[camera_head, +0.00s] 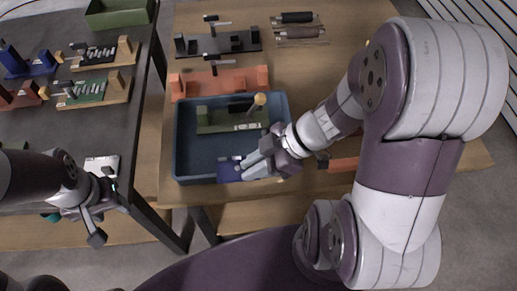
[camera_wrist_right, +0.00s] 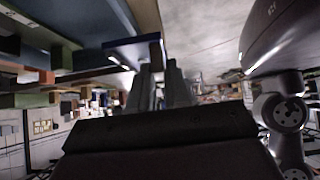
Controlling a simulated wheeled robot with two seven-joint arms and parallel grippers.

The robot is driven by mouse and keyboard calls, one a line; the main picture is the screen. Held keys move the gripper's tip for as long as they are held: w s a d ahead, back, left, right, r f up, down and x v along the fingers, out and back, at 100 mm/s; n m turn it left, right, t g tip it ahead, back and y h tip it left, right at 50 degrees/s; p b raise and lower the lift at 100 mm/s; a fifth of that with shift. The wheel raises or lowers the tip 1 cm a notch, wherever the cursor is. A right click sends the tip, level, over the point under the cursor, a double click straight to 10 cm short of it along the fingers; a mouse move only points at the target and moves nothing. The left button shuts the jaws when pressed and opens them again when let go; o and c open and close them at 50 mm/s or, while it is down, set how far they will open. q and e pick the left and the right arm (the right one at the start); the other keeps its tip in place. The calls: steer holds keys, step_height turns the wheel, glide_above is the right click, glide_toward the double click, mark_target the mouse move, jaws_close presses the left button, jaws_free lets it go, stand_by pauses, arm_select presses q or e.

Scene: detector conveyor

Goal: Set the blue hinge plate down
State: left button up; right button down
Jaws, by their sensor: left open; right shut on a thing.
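The blue hinge plate (camera_head: 229,171) is at the front of the dark blue tray (camera_head: 183,150) in the head view. My right gripper (camera_head: 246,166) is shut on the plate's right side. In the right wrist view the blue plate (camera_wrist_right: 125,43) shows just beyond the fingers of my right gripper (camera_wrist_right: 160,75). I cannot tell whether the plate touches the tray floor. My left gripper (camera_head: 98,215) is open and empty at the front edge of the dark table, and its fingers are partly hard to make out.
A green fixture (camera_head: 215,122) with a yellow-topped knob lies in the tray's back part. An orange fixture (camera_head: 220,83) stands behind the tray, a black one (camera_head: 218,43) farther back. A white device (camera_head: 102,166) lies near my left gripper. A green bin (camera_head: 118,14) is at the back left.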

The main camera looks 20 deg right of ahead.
steer(key=w+f, duration=0.1)
steer(key=w, duration=0.1)
steer(key=w+d+f+b, duration=0.1)
steer(key=w+f, duration=0.1)
steer(key=w, duration=0.1)
steer(key=w+d+f, duration=0.1)
steer(key=w+f, duration=0.1)
steer(key=w, duration=0.1)
steer(key=shift+d, duration=0.1)
step_height(320, 180, down, 4)
steer(key=shift+r+b, duration=0.1)
steer(key=shift+b, duration=1)
steer(key=shift+w+f, duration=0.1)
steer(key=shift+f, duration=0.1)
arm_select(q)
step_height(320, 180, down, 4)
steer(key=shift+w+f, duration=0.1)
steer(key=shift+f, duration=0.1)
arm_select(e)
steer(key=shift+r, duration=0.1)
steer(key=c, duration=1.1)
jaws_free()
